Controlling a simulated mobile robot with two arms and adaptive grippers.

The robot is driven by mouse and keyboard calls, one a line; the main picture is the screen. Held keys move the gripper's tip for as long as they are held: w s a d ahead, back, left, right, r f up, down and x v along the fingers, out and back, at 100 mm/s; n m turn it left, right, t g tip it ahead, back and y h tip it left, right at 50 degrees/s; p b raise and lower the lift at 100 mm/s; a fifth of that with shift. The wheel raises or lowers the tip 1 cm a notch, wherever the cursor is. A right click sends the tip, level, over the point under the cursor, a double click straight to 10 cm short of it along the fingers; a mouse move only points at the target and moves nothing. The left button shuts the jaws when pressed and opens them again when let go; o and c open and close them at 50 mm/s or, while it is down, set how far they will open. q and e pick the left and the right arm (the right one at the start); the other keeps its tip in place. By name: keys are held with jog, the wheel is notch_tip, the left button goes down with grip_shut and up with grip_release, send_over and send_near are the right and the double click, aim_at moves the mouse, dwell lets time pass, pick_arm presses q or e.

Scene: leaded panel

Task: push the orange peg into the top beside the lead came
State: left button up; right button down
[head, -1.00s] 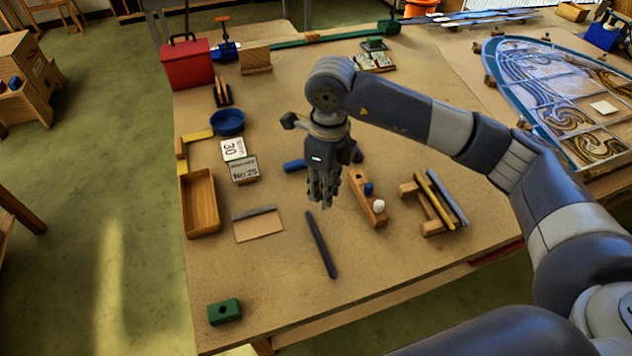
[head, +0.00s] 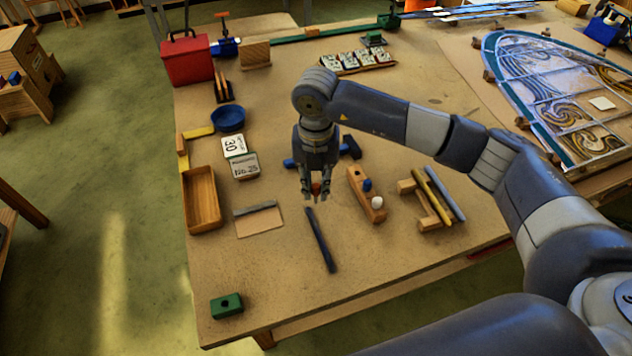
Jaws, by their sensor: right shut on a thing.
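My right gripper (head: 314,197) is shut on a small orange peg (head: 316,188), which shows between its fingertips. It points down over the middle of the table top (head: 262,285). A dark, straight strip that looks like the lead came (head: 321,242) lies on the top. The fingertips and the peg show just beyond the strip's far end, slightly to its right. I cannot tell whether the peg touches the table; its lower end is hard to make out. My left gripper is not in view.
A hammer (head: 352,147) with a blue handle lies behind the gripper. A wooden plane (head: 361,187) stands close on the right, and a wooden rack (head: 428,208) with bars lies farther right. A scraper-like plate (head: 258,221) lies left. A green block (head: 226,305) sits at the front left.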

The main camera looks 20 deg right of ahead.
aim_at(316, 201)
jog(key=shift+b, duration=0.35)
jog(key=shift+f+b, duration=2.2)
jog(key=shift+f, duration=0.6)
jog(key=shift+s+f+b, duration=0.1)
jog(key=shift+f+b, duration=0.65)
jog(key=shift+b, duration=0.1)
jog(key=c, duration=1.4)
grip_release()
jog(key=shift+r, duration=0.1)
